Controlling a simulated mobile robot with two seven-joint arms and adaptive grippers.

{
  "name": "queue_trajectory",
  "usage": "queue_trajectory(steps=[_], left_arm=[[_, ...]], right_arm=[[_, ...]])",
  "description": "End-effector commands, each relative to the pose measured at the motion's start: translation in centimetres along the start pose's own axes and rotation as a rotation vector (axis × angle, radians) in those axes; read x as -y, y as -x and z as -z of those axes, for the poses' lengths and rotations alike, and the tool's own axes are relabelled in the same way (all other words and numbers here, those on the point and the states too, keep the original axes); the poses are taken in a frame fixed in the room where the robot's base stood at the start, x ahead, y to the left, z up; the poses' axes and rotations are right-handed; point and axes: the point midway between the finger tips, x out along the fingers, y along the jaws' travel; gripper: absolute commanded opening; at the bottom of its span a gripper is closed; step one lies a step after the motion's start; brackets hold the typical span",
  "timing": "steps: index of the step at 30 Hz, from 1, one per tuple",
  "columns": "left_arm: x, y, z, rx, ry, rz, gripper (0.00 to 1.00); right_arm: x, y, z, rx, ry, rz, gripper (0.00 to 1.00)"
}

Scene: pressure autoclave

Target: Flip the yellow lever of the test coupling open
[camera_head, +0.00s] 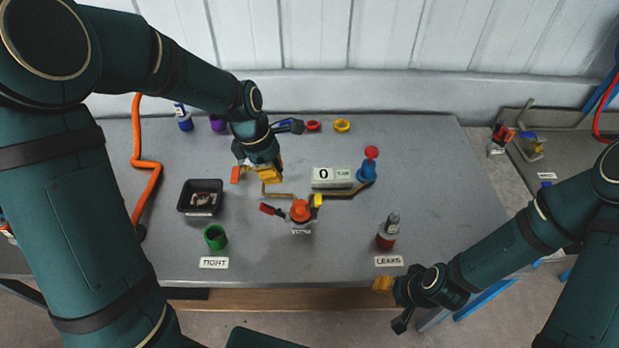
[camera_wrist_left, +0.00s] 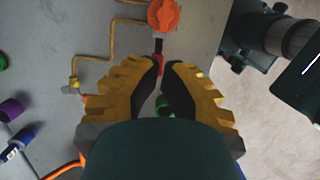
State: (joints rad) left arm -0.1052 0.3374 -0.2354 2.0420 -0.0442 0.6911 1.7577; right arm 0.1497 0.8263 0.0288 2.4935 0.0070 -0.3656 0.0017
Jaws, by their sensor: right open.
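The test coupling (camera_head: 300,212) stands mid-table with an orange top; the top also shows in the left wrist view (camera_wrist_left: 163,15). Its yellow lever (camera_head: 317,200) is at the coupling's right side, and a red lever (camera_head: 268,209) sticks out left. I cannot see the yellow lever in the left wrist view. My left gripper (camera_head: 265,176) is above the table, behind and left of the coupling. My right gripper (camera_head: 382,284) is open by the front edge, away from the coupling.
A black tray (camera_head: 183,210) and green cup (camera_head: 215,237) are at left. A counter box (camera_head: 332,177) reading 0 and a blue valve with red knob (camera_head: 367,170) stand behind right. A red-based bottle (camera_head: 387,232) is by the LEAKS label (camera_head: 388,261). Brass pipes (camera_head: 281,195) run behind the coupling.

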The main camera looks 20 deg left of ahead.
Motion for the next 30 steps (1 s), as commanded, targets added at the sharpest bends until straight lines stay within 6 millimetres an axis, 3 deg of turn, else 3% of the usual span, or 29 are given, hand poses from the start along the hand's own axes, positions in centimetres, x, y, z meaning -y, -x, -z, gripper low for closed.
queue_trajectory(steps=[17, 30], left_arm=[[0.0, -0.8, 0.0, -0.001, 0.000, 0.003, 0.00], [0.1, -8.8, 0.1, -0.002, 0.001, 0.005, 0.00]], right_arm=[[0.0, -0.1, 0.0, 0.000, 0.000, 0.000, 0.47], [-0.3, -0.9, -0.1, 0.000, 0.000, -0.002, 0.47]])
